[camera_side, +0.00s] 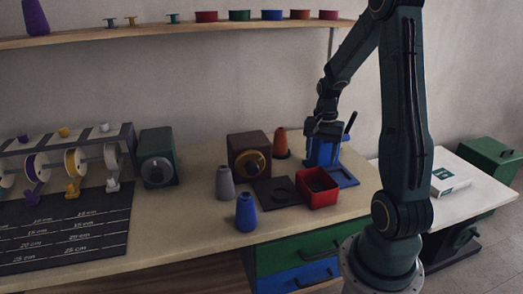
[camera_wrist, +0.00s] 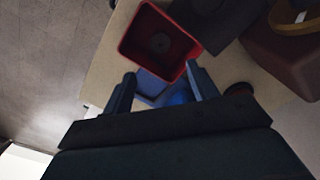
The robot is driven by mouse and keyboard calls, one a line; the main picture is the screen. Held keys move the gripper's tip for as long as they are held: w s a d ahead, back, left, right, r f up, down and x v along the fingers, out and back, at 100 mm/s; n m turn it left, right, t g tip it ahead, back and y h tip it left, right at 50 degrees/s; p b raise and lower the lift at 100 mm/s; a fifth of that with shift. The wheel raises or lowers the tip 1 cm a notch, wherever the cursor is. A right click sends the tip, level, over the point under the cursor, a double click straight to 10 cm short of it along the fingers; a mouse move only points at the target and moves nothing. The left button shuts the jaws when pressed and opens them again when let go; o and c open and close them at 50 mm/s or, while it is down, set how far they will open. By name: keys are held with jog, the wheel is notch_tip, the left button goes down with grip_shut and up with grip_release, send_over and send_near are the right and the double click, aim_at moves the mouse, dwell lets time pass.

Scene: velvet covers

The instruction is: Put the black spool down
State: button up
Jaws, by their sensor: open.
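My gripper (camera_side: 324,134) is open, above the blue box (camera_side: 322,152) at the back right of the workbench. In the wrist view its two fingers (camera_wrist: 160,78) stand apart with nothing held between them. A red bin (camera_side: 324,199) stands in front of the blue box; it also shows beyond my fingertips in the wrist view (camera_wrist: 125,45). A small dark round thing (camera_wrist: 160,43), which looks like the black spool, lies on the floor of the red bin, apart from my fingers. The side view does not show it clearly.
A dark plate (camera_side: 276,192) lies left of the bin, and a blue tray (camera_side: 343,177) lies right. A brown box (camera_side: 249,155) is behind. The bench front is clear.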

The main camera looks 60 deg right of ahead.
jog(key=w+a+r+n+t+h, duration=0.1)
jog(key=w+a+r+n+t, duration=0.15)
jog(key=a+r+n, duration=0.85)
jog(key=s+a+r+n+t, duration=0.1)
jog(key=s+a+r+n, duration=0.2)
jog(key=a, duration=0.5)
jog(key=s+a+r+n+t+y, duration=0.1)
jog(key=s+a+r+n+t, duration=0.1)
jog(key=a, duration=0.7)
jog(key=shift+s+r+n, duration=0.5)
jog(key=shift+s+r, duration=0.05)
jog(key=shift+s, duration=0.6)
